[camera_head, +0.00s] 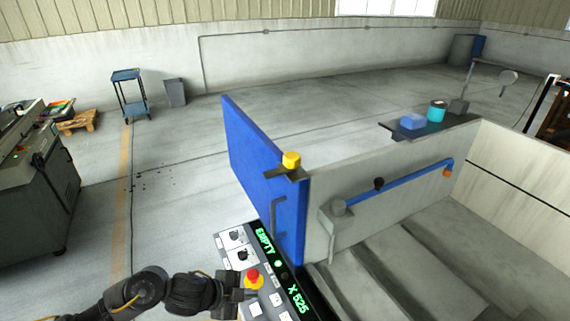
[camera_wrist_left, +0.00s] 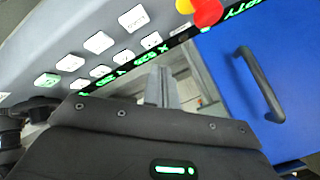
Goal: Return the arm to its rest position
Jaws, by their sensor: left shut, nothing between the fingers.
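My left arm comes in from the bottom left of the head view. Its gripper (camera_head: 246,294) is shut and empty, over the control panel (camera_head: 230,240) just below the red emergency-stop button (camera_head: 253,278). In the left wrist view the closed fingers (camera_wrist_left: 161,88) point past the panel's edge, with rows of white keys (camera_wrist_left: 98,42) to their left. The red button (camera_wrist_left: 207,12) with its yellow base shows at the top there. I cannot tell whether the fingers touch the panel. My right gripper is not in view.
The blue door (camera_head: 262,170) with its handle (camera_wrist_left: 260,84) stands beyond the panel. A grey machine tank (camera_head: 410,180) fills the right side. A shelf (camera_head: 455,125) holds a blue block and a teal can. Open floor (camera_head: 175,190) lies to the left, before a grey cabinet (camera_head: 35,190).

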